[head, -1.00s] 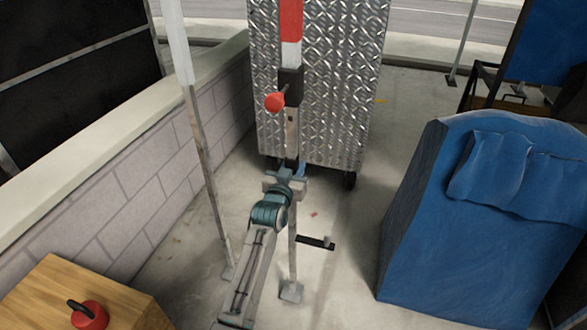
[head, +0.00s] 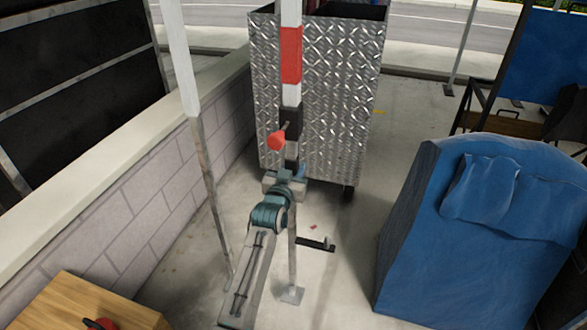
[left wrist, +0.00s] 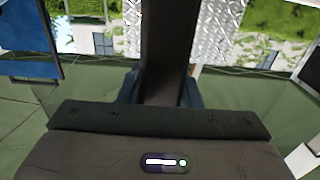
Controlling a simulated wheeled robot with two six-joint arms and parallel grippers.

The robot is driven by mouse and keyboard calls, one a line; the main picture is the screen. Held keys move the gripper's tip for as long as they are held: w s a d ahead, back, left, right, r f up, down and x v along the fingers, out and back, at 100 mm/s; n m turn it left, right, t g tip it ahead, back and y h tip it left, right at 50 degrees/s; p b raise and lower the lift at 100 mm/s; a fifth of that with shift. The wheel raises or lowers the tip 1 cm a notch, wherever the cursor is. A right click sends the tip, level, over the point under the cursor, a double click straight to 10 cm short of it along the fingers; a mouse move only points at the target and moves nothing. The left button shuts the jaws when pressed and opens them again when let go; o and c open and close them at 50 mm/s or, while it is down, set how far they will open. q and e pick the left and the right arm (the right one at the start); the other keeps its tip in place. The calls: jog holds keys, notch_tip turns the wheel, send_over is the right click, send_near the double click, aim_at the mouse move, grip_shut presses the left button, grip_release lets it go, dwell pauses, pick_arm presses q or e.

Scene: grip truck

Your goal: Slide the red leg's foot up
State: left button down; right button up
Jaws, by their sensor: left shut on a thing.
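The red leg (head: 291,55) stands upright in the head view, with red and white bands, a black collar (head: 291,122) and a red knob (head: 276,140). Below the collar is a narrower metal inner tube (head: 292,250) ending in a flat foot plate (head: 291,295). My left gripper (head: 287,180) is shut around the leg just below the collar. In the left wrist view the leg's tube (left wrist: 163,60) shows dark between the fingers. I cannot tell whether the foot touches the ground. My right gripper is not in view.
A diamond-plate metal box (head: 335,100) stands behind the leg. A pale pole (head: 207,170) and a block wall (head: 150,180) are at left. A blue-covered object (head: 420,240) stands at right. A wooden box (head: 80,305) is front left.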

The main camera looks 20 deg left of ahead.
pick_arm(q)
jog(key=shift+w+r, duration=0.1)
jog(key=shift+r, duration=0.4)
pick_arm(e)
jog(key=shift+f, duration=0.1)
pick_arm(q)
jog(key=c, duration=1.1)
grip_release()
jog(key=shift+c, duration=0.2)
jog(key=shift+o, duration=0.5)
jog(key=shift+f, duration=0.15)
jog(key=shift+f, duration=0.1)
jog(key=shift+s, duration=0.45)
jog(key=s, duration=1)
jog(key=shift+a+b, duration=0.2)
jog(key=shift+b, duration=0.15)
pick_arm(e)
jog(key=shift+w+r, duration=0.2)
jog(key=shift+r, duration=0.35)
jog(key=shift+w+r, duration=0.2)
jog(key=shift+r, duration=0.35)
